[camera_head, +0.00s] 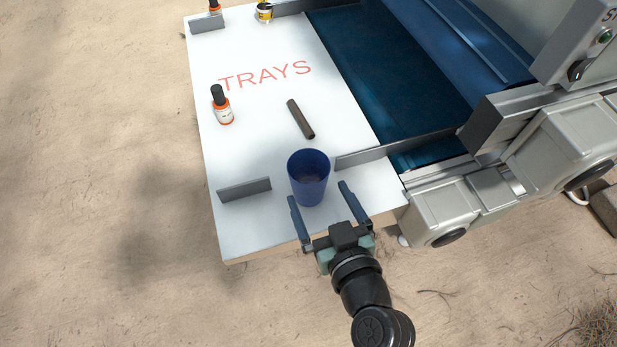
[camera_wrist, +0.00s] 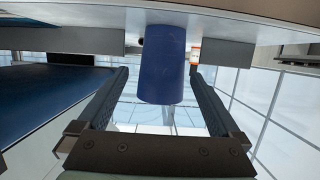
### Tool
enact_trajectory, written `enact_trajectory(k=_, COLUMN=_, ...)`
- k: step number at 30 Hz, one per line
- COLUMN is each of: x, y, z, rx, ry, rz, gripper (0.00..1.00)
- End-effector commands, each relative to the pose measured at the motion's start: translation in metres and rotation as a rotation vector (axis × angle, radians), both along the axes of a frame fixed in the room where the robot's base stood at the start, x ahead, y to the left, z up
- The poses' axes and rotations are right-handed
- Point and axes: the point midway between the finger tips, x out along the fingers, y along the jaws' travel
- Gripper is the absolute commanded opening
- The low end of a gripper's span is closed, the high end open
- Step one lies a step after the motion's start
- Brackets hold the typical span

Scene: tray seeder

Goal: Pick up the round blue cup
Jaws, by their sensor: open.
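The round blue cup (camera_head: 309,178) stands upright on the white table (camera_head: 255,125), near its front edge. My gripper (camera_head: 319,193) is open at the front edge of the table, its two fingers spread with the near side of the cup between or just ahead of their tips. In the wrist view, which appears upside down, the cup (camera_wrist: 162,65) is centred between the open fingers (camera_wrist: 161,85). I cannot tell whether either finger touches it. Nothing is held.
A low grey rail (camera_head: 244,189) stands left of the cup, and a longer one (camera_head: 395,150) lies to its right. A dark rod (camera_head: 300,119) and a white-orange bottle (camera_head: 222,105) are behind it. The blue conveyor (camera_head: 400,80) is to the right.

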Motion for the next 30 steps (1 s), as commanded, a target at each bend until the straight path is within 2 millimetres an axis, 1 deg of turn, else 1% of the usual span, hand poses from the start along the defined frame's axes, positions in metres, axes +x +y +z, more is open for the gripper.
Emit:
enact_trajectory(k=1, x=0.009, y=0.004, z=0.0, rx=0.003, ry=-0.002, rz=0.003, gripper=1.0)
enact_trajectory(k=3, x=0.019, y=0.007, z=-0.004, rx=0.002, ry=-0.002, rz=0.002, gripper=1.0)
enact_trajectory(k=6, x=0.028, y=0.01, z=-0.007, rx=0.001, ry=-0.002, rz=0.001, gripper=1.0)
enact_trajectory(k=11, x=0.036, y=0.014, z=-0.008, rx=0.001, ry=-0.001, rz=0.002, gripper=1.0)
enact_trajectory(k=17, x=0.063, y=0.026, z=-0.009, rx=0.001, ry=-0.002, rz=0.003, gripper=1.0)
enact_trajectory(k=18, x=0.068, y=0.027, z=-0.013, rx=0.001, ry=-0.001, rz=0.002, gripper=1.0)
enact_trajectory(k=21, x=0.076, y=0.029, z=-0.016, rx=0.0, ry=-0.001, rz=0.001, gripper=1.0)
enact_trajectory(k=29, x=0.079, y=0.03, z=-0.019, rx=-0.001, ry=0.0, rz=0.0, gripper=1.0)
enact_trajectory(k=30, x=0.079, y=0.03, z=-0.018, rx=-0.001, ry=0.0, rz=0.0, gripper=0.98)
